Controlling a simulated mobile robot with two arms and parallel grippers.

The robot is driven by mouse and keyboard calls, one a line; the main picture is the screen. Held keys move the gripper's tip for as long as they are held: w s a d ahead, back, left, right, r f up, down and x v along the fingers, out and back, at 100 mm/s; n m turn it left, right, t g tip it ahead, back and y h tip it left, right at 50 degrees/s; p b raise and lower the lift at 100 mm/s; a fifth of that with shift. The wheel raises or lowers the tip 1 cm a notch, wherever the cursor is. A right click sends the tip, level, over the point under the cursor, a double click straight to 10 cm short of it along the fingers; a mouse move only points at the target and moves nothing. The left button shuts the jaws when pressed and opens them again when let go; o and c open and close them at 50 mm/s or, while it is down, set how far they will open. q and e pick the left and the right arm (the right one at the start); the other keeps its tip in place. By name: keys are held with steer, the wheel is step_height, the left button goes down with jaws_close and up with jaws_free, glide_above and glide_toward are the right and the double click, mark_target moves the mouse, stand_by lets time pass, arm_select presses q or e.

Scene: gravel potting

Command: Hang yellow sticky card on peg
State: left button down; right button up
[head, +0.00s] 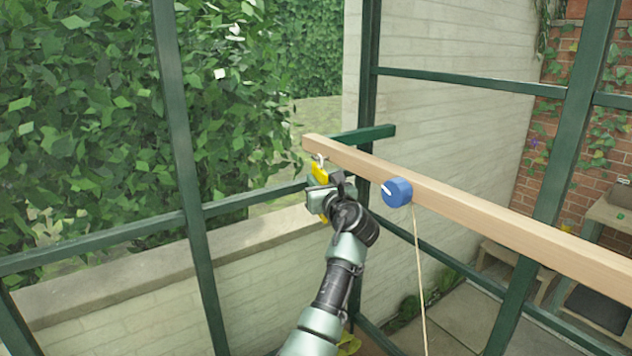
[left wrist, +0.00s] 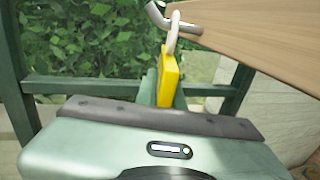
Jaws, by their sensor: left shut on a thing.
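The yellow sticky card (head: 320,174) is at the far left end of the wooden beam, partly hidden by my left gripper (head: 325,188). In the left wrist view the card (left wrist: 167,80) stands upright, edge-on, with a pale loop (left wrist: 173,35) at its top. A metal peg (left wrist: 157,16) sticks out of the beam and turns up at its tip. The loop overlaps the peg in the picture; I cannot tell whether it is around it. My left gripper is shut on the card, just below the peg. My right gripper is not in view.
The wooden beam (head: 480,213) runs from the upper middle to the right edge. A blue round object (head: 397,193) with a string (head: 420,265) hanging below it is close to my left wrist. Green frame posts (head: 182,130) stand around. A low wall (head: 120,285) is on the left.

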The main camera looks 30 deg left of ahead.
arm_select(q)
steer(key=c, duration=1.5)
jaws_free()
steer(key=shift+o, duration=0.2)
steer(key=shift+d, duration=0.1)
steer(key=shift+s+d+f, duration=0.1)
steer(key=shift+s+d, duration=0.1)
steer(key=shift+d, duration=0.05)
steer(key=b+v, duration=0.2)
steer(key=v, duration=0.5)
